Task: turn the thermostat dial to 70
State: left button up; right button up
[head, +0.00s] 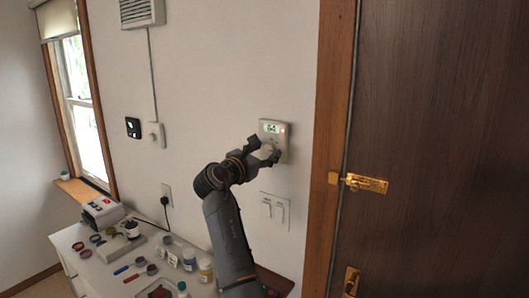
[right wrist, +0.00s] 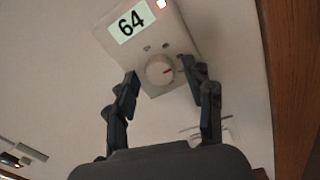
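The thermostat (head: 283,130) is a pale box on the wall, left of the door frame. My right gripper (head: 265,149) is at the thermostat's lower part. In the right wrist view its two fingers (right wrist: 160,78) are spread, one on each side of the dial; I cannot tell whether either touches it. My left gripper is not in view.
A light switch plate (head: 274,211) is on the wall below the thermostat. The dark door (head: 430,100) with brass latch (head: 365,183) stands to the right. A white cabinet (head: 112,268) with jars and small items is below left. The wall left of the thermostat is mostly clear.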

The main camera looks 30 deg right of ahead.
grip_shut()
jog(key=shift+m, duration=0.3)
jog(key=m+b, duration=0.2)
jog(key=m, duration=0.2)
jog(key=shift+f+b, duration=0.15)
jog(key=shift+b, duration=0.2)
jog(key=shift+m+h+b, duration=0.3)
jog(key=shift+m+b, duration=0.9)
jog(key=shift+m, duration=1)
jog(key=shift+o, duration=0.6)
grip_release()
